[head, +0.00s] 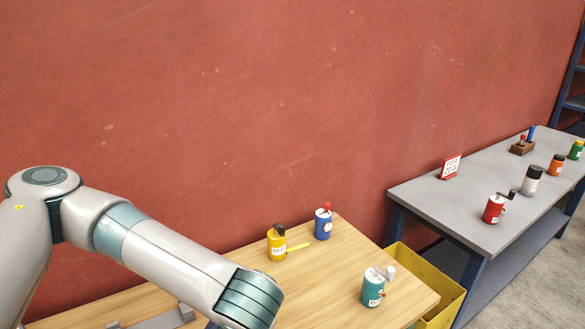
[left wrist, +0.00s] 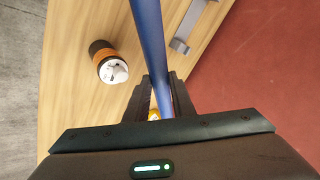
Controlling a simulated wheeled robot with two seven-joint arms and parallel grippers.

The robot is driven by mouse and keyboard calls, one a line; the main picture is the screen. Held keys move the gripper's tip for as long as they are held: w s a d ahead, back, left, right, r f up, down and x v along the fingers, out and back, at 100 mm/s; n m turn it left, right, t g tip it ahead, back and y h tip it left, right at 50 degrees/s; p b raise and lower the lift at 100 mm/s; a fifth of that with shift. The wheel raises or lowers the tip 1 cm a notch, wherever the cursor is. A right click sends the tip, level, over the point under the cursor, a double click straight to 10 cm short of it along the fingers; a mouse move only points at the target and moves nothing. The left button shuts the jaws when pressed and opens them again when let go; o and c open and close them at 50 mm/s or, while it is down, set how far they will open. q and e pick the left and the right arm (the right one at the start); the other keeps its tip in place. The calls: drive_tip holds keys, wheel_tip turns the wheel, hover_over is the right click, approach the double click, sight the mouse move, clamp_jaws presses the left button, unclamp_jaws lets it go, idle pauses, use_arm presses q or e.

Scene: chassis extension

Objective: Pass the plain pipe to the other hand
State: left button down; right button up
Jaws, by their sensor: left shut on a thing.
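The plain pipe (left wrist: 149,38), a long smooth blue tube, runs up out of the top of the left wrist view. My left gripper (left wrist: 157,92) is shut on it, with a dark finger on each side. In the head view my left arm reaches in from the left, and its gripper and the pipe are out of the picture below. My right gripper is in neither view.
On the wooden table (head: 325,268) stand a yellow can (head: 277,244), a blue can (head: 323,224) and a teal can (head: 372,290). An orange-and-black can (left wrist: 107,62) and grey bracket (left wrist: 188,28) lie below the pipe. A yellow bin (head: 440,275) and grey bench (head: 440,205) are right.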

use_arm(q)
drive_tip(key=a+r+n+g+y, duration=0.2)
drive_tip(key=a+r+n, duration=0.2)
drive_tip(key=a, duration=0.3)
drive_tip(key=shift+w+r+n+g, duration=0.15)
drive_tip(key=shift+r+n+g, duration=0.2)
drive_tip(key=shift+n, duration=0.45)
drive_tip(key=w+d+r+m+t+h, duration=0.1)
drive_tip(key=w+d+r+m, duration=0.1)
drive_tip(key=d+r+m, duration=0.2)
drive_tip(key=w+d+r+m+t+h, duration=0.2)
drive_tip(key=d+r+m, duration=0.2)
drive_tip(key=d+r, duration=0.3)
wheel_tip(320, 180, up, 5)
drive_tip(key=shift+w+d+r, duration=0.1)
drive_tip(key=shift+w+d, duration=0.15)
drive_tip(key=shift+d, duration=0.15)
